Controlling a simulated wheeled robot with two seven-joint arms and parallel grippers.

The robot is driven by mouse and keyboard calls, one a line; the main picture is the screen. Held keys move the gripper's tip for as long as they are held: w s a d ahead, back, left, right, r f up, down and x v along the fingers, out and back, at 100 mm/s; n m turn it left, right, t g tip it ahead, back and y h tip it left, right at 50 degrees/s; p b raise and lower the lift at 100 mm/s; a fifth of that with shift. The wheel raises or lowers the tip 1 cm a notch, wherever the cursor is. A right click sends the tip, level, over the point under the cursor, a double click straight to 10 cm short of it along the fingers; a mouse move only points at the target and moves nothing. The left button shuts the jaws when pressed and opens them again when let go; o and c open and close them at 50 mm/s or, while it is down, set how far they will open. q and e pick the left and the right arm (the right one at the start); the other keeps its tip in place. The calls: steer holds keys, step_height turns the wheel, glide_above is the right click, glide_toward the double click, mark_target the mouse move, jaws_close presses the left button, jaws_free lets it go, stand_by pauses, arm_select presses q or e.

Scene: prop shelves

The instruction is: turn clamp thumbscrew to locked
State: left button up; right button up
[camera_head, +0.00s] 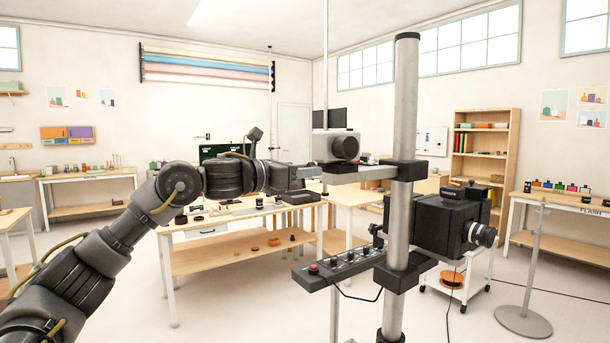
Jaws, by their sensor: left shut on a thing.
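My left gripper (312,172) reaches in from the left, at the left end of a grey horizontal bar (362,175). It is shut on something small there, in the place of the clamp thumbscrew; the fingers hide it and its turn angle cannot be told. The bar runs right to a black clamp block (404,170) on a thick grey upright post (405,100). A grey box with a round dark lens (344,148) sits just above the bar's left part. My right gripper is not in view.
Lower on the post are a black camera (450,222) and a second black block (404,274). A black control panel (340,265) with a red button juts left below my gripper. A wooden table (240,258) stands behind my arm. A round-based stand (523,320) is at right.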

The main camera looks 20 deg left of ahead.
arm_select(q)
steer(key=shift+f+m, duration=0.1)
steer(key=shift+m, duration=0.5)
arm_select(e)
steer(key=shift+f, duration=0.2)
arm_select(q)
steer(key=o, duration=1)
steer(key=b+v, duration=0.3)
steer(key=v, duration=0.8)
steer(key=shift+b, duration=0.35)
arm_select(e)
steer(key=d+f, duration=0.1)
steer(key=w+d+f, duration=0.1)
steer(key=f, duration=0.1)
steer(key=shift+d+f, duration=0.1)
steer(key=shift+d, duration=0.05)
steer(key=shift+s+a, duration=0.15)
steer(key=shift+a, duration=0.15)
